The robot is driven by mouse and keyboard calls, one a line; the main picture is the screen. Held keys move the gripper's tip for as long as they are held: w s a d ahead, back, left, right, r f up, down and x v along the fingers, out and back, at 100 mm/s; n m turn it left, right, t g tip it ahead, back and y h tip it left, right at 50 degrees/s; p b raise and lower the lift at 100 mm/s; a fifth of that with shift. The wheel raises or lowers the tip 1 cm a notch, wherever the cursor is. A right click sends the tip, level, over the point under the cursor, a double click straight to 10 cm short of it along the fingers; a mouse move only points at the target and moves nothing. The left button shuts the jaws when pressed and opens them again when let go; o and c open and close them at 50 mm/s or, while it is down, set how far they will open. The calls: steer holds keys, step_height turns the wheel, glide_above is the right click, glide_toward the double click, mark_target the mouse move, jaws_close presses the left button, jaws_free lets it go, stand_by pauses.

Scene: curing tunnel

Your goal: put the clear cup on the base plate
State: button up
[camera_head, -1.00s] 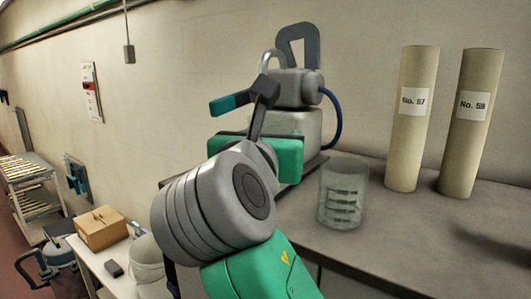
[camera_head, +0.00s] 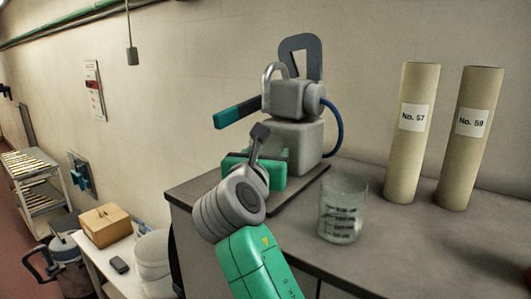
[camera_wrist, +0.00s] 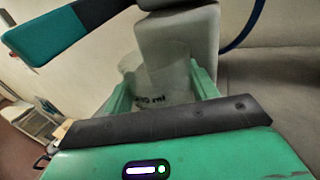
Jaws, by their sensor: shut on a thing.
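My gripper (camera_wrist: 162,88) is shut on a clear cup (camera_wrist: 152,78) with dark printed marks, seen between the green fingers in the wrist view. In the head view my gripper (camera_head: 255,172) is in front of the grey press-like device, and its body hides the held cup. The dark base plate (camera_head: 307,184) lies under the device, with its right part showing beside my gripper. I cannot tell whether the held cup touches the plate. A second clear cup (camera_head: 343,212) with dark graduations stands upright on the counter, right of the plate.
The device (camera_head: 297,135) has a teal-ended lever (camera_head: 237,114) reaching left and a blue hose at its right. Two tall tan tubes (camera_head: 411,135) (camera_head: 470,140) stand at the counter's right. A cardboard box (camera_head: 105,224) sits on a lower table at left. The front counter (camera_head: 410,245) is clear.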

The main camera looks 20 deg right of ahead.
steer(key=shift+f, duration=0.1)
steer(key=o, duration=1)
steer(key=shift+o, duration=0.2)
